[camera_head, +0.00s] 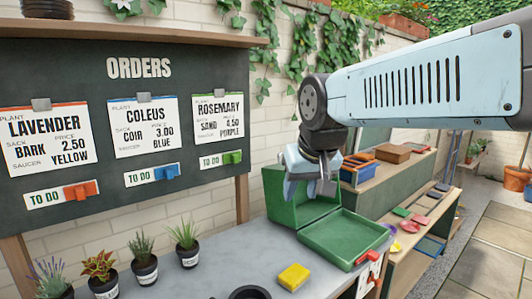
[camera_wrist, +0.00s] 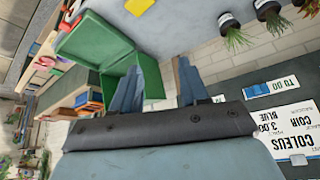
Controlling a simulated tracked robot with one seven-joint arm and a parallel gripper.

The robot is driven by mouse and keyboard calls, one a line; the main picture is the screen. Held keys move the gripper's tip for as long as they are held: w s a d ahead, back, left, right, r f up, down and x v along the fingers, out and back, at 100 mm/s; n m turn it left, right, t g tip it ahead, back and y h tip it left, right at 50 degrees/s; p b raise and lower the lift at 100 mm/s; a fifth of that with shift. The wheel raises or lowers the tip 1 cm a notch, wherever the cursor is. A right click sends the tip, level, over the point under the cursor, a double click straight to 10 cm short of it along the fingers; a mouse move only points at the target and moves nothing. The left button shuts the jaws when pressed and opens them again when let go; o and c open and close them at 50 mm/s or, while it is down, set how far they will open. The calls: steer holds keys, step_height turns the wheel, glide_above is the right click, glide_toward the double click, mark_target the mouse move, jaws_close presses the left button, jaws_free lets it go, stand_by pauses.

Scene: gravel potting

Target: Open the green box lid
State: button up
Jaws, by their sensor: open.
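In the wrist view, the box (camera_wrist: 150,72) and the lid (camera_wrist: 95,38) show at upper left. My gripper (camera_head: 312,187) hangs in front of and above the box, hiding part of it. Its two fingers (camera_wrist: 158,82) are apart with nothing between them.
A yellow sponge-like block (camera_head: 294,277) lies on the bench in front of the box. Several potted plants (camera_head: 143,260) stand at left. The orders board (camera_head: 120,110) rises behind. A lower shelf with coloured saucers (camera_head: 410,226) is at right.

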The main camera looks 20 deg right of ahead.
steer(key=w+d+r+m+h, duration=0.1)
steer(key=w+d+r+m, duration=0.15)
steer(key=w, duration=0.75)
steer(key=w+d+r+m, duration=0.2)
steer(key=w+r, duration=0.2)
steer(key=w, duration=0.5)
steer(key=w+d+r+m+h, duration=0.1)
steer(key=w+d+r+m, duration=0.15)
steer(key=w, duration=0.75)
steer(key=w+d+f+m, duration=0.2)
steer(key=w+d+f, duration=0.15)
steer(key=w, duration=0.45)
steer(key=w+d+f+m, duration=0.2)
steer(key=w+d, duration=0.3)
steer(key=w, duration=0.3)
steer(key=w+d+f+m, duration=0.2)
steer(key=w+d+m, duration=0.15)
steer(key=w, duration=0.55)
steer(key=shift+n+h, duration=0.4)
steer(key=shift+n, duration=0.05)
steer(key=x, duration=0.8)
steer(key=s+x, duration=0.1)
steer(key=x, duration=0.4)
steer(key=shift+w+d+f, duration=0.1)
steer(key=shift+d+f, duration=0.15)
jaws_close()
